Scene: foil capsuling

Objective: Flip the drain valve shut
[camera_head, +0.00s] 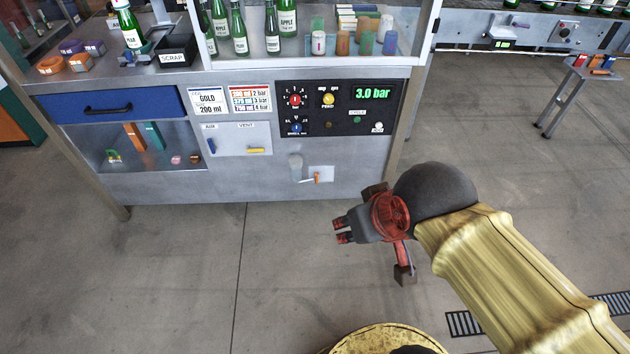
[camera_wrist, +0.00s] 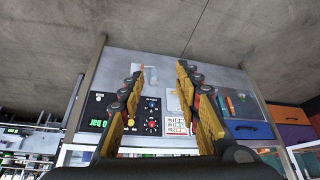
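The likely drain valve (camera_head: 317,178) is a small orange-handled fitting on a pale plate low on the cabinet front, beside a grey cylinder (camera_head: 295,166). Its handle is too small to read exactly. My gripper (camera_head: 341,232) is in the air in front of the cabinet; in the head view it appears below and slightly right of the valve, apart from it. In the wrist view, which is upside down, the fingers (camera_wrist: 158,72) are spread wide with nothing between them. The cylinder (camera_wrist: 151,76) shows between the fingertips; the left finger partly covers the valve area.
Above are a panel with blue AIR and yellow VENT levers (camera_head: 256,150) and a black control panel (camera_head: 338,108) reading 3.0 bar. An open shelf (camera_head: 140,157) and blue drawer (camera_head: 110,104) are left. A cabinet leg (camera_head: 398,140) stands right of the valve. The floor in front is clear.

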